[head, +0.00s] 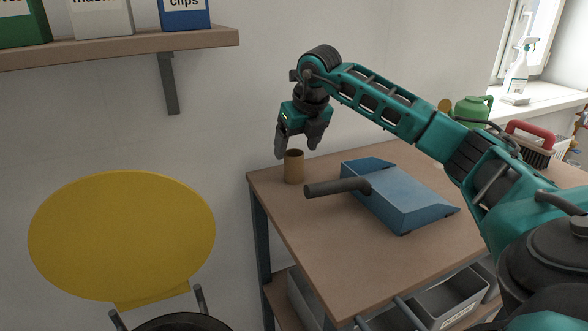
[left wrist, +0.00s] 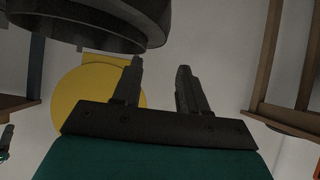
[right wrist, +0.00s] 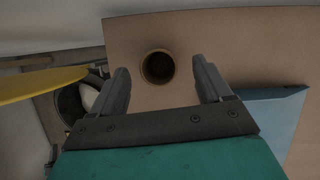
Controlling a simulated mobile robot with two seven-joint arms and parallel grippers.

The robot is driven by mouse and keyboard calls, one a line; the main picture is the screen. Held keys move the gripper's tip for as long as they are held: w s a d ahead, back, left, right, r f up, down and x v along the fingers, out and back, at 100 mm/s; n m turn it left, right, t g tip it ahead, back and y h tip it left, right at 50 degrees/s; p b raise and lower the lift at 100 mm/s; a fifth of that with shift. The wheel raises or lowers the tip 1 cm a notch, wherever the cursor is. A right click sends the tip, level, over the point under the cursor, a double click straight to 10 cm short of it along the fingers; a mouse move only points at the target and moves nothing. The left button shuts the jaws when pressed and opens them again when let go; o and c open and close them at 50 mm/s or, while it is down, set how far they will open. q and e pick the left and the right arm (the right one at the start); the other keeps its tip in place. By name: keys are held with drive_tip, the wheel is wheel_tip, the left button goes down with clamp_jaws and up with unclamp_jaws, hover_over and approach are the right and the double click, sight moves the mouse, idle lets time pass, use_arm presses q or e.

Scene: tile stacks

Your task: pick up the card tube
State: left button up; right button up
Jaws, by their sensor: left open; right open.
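The card tube (head: 293,167) is a short brown cylinder standing upright near the far left corner of the table. My right gripper (head: 296,152) is open and close above the tube, its fingers pointing down. In the right wrist view the tube's round open top (right wrist: 157,67) shows ahead of and between the two open fingers (right wrist: 163,85), apart from both. My left gripper (left wrist: 158,78) is open and empty in the left wrist view. It is out of the head view.
A blue dustpan (head: 400,195) with a dark handle lies on the table (head: 300,215) right of the tube. A yellow chair back (head: 120,238) stands left of the table. A wall shelf (head: 120,48) with boxes hangs at upper left. A red-handled brush (head: 530,140) is at the right.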

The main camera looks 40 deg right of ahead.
sight(292, 164)
drive_tip(key=shift+w+f, duration=0.25)
drive_tip(key=shift+f, duration=0.4)
drive_tip(key=x, duration=0.4)
drive_tip(key=shift+s+a+f+b, duration=0.1)
drive_tip(key=shift+s+f+b, duration=0.1)
drive_tip(key=shift+f+b, duration=0.2)
drive_tip(key=shift+w+f, duration=0.1)
drive_tip(key=shift+f, duration=0.1)
use_arm(q)
drive_tip(key=shift+w+d, duration=0.15)
drive_tip(key=shift+d, duration=0.15)
use_arm(e)
drive_tip(key=shift+c, duration=0.2)
use_arm(q)
drive_tip(key=shift+f, duration=0.15)
use_arm(e)
drive_tip(key=c, duration=1)
drive_tip(key=shift+r, duration=0.15)
